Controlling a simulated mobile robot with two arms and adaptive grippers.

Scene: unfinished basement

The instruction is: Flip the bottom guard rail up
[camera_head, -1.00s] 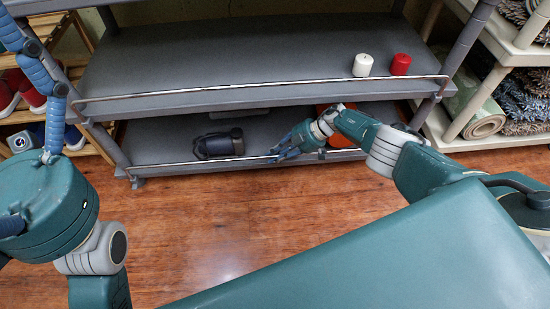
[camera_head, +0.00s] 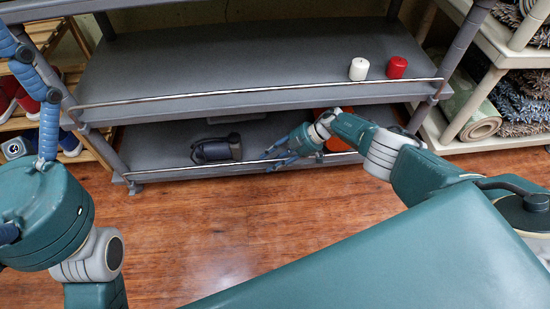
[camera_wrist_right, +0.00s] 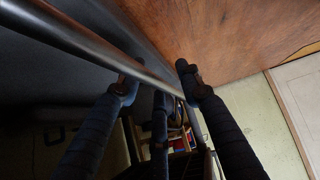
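The bottom guard rail (camera_head: 175,171) is a thin metal bar along the front of the lowest grey shelf (camera_head: 150,147). It also shows in the right wrist view (camera_wrist_right: 140,63), running diagonally down to the right. My right gripper (camera_head: 272,160) is at the middle of this rail. In the wrist view its dark fingers (camera_wrist_right: 157,78) are spread apart, with the rail passing between their tips; I cannot tell whether they touch it. Blue jointed parts of my left arm (camera_head: 46,105) stand at the left edge, away from the rail; its fingertips are not clear.
A dark object (camera_head: 216,149) lies on the bottom shelf left of my gripper. An orange object (camera_head: 338,144) is partly hidden behind my right arm. White (camera_head: 358,69) and red (camera_head: 397,67) candles stand on the shelf above, behind the upper rail (camera_head: 260,90). The wooden floor (camera_head: 200,225) is clear.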

